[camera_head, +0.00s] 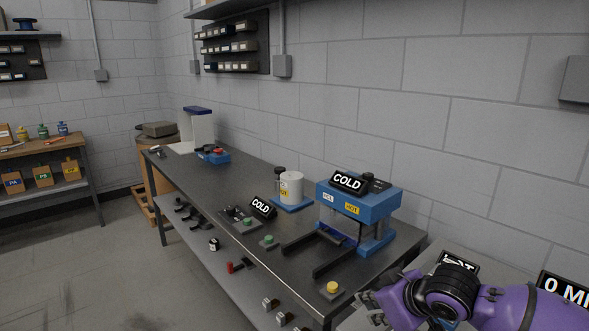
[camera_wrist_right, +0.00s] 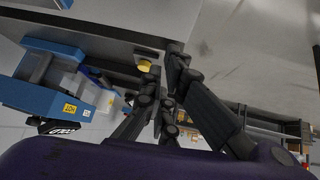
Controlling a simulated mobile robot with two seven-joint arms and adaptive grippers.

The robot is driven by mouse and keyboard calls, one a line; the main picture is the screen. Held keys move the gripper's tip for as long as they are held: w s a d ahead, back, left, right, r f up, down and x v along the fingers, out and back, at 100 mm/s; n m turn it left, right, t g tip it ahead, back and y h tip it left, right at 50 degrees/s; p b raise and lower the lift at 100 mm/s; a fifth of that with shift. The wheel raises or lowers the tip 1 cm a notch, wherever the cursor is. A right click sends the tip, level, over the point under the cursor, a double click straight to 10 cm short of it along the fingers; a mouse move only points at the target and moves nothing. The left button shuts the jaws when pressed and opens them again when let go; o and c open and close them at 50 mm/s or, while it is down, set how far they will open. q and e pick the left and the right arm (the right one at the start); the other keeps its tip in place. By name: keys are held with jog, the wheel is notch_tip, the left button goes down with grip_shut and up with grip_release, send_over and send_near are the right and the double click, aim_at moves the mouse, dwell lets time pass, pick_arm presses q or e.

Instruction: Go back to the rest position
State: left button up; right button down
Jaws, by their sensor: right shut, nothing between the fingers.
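My right arm, purple with a black wrist, comes in at the lower right of the head view. Its dark right gripper (camera_head: 368,300) is beyond the table's right end, near the yellow button (camera_head: 332,288). In the right wrist view the fingers of the right gripper (camera_wrist_right: 168,72) are close together with nothing held. The fingertips point toward the table edge, and the yellow button also shows there (camera_wrist_right: 144,65). My left gripper is not in view.
A dark metal table (camera_head: 225,190) runs along the block wall. On it stand a blue press (camera_head: 375,205) with a COLD sign, a white drum (camera_head: 291,186) and a blue device (camera_head: 214,156). A shelf unit (camera_head: 60,190) stands at the left. The floor in front is clear.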

jog(key=s+a+f+t+y, duration=0.1)
jog(key=s+a+f+t, duration=0.15)
jog(key=f, duration=0.35)
jog(key=s+a+f+t, duration=0.1)
jog(key=s+f, duration=0.3)
jog(key=f, duration=0.2)
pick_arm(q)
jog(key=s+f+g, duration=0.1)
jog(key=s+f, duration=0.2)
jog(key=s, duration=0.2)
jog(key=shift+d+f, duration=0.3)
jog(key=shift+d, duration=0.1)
pick_arm(e)
jog(key=s+d+f+m+h, duration=0.1)
jog(key=s+d+f+m, duration=0.1)
jog(key=s+f, duration=0.4)
jog(key=s+d+f+m+g+h, duration=0.1)
jog(key=s+f, duration=0.5)
jog(key=s, duration=0.7)
jog(key=s+d+f+m+g+h, duration=0.1)
jog(key=s+d+f+m+h, duration=0.1)
jog(key=s+f, duration=0.4)
jog(key=s+m, duration=0.1)
jog(key=s, duration=0.2)
jog(key=shift+s+d+f+m+h, duration=0.15)
jog(key=shift+s+d+m+h, duration=0.15)
jog(key=shift+d+m, duration=0.1)
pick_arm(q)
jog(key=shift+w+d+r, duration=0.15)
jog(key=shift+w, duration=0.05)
